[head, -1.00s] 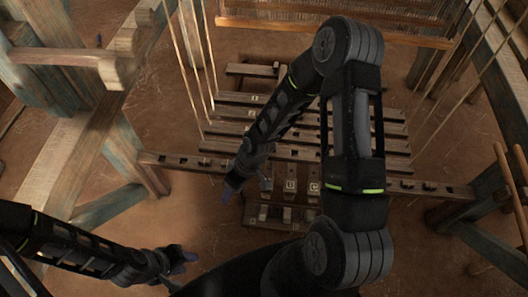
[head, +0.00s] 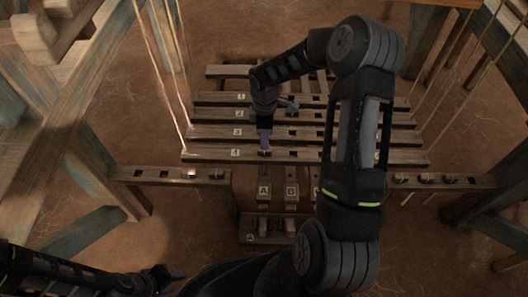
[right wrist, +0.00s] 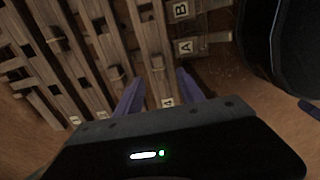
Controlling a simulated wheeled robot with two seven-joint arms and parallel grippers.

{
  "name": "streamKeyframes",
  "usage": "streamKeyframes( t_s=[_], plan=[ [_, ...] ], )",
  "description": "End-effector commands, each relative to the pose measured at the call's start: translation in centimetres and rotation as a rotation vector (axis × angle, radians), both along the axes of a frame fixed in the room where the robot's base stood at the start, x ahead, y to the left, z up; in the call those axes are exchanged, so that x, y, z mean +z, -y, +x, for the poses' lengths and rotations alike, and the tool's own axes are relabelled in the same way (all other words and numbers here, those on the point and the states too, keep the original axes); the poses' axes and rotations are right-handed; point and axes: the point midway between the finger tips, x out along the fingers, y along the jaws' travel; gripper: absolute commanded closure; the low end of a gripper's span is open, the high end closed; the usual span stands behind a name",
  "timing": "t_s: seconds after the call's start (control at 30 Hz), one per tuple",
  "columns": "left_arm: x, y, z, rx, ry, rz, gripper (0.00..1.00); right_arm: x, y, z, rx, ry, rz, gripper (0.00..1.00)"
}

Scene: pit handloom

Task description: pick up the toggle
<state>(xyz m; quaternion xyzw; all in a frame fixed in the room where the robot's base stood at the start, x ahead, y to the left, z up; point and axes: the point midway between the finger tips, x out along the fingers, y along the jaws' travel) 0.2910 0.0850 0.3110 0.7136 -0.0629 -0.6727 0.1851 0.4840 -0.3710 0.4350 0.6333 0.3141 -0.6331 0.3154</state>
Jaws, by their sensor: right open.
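Small wooden pegs that look like toggles stand on the slatted bars. I cannot tell for sure which one is the toggle. My right gripper (head: 264,150) points down over the left part of that bar (head: 335,157). In the right wrist view its two purple fingers (right wrist: 160,86) are apart, with the label 4 between them and nothing visibly held. My left gripper (head: 170,277) is low at the left, away from the bars, its jaws too small and dark to read.
Blocks marked A and B (head: 264,190) are in front of the bars. A front rail (head: 150,175) carries more pegs. Cords (head: 176,70) hang at both sides, close to the bar ends. Timber posts stand left and right. Bare earth floor is free at the lower left.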

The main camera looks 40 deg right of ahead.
Motion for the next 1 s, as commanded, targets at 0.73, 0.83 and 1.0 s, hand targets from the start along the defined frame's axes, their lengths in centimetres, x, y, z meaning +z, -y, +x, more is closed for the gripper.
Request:
streamKeyframes(
  t_s=[0.73, 0.83, 1.0],
  plan=[
    [-2.6, -0.6, 0.6, 0.014, 0.01, 0.008, 0.64, -5.6, 0.0, 0.3, -0.001, -0.002, 0.003, 0.55],
    [-2.9, -0.7, 0.7, 0.017, 0.011, 0.01, 0.64, -6.6, 0.0, 0.3, -0.002, -0.002, 0.003, 0.55],
    [-2.9, -0.7, 0.7, 0.018, 0.013, 0.011, 0.64, -6.9, 0.0, 0.3, -0.001, -0.001, 0.002, 0.55]
  ],
)
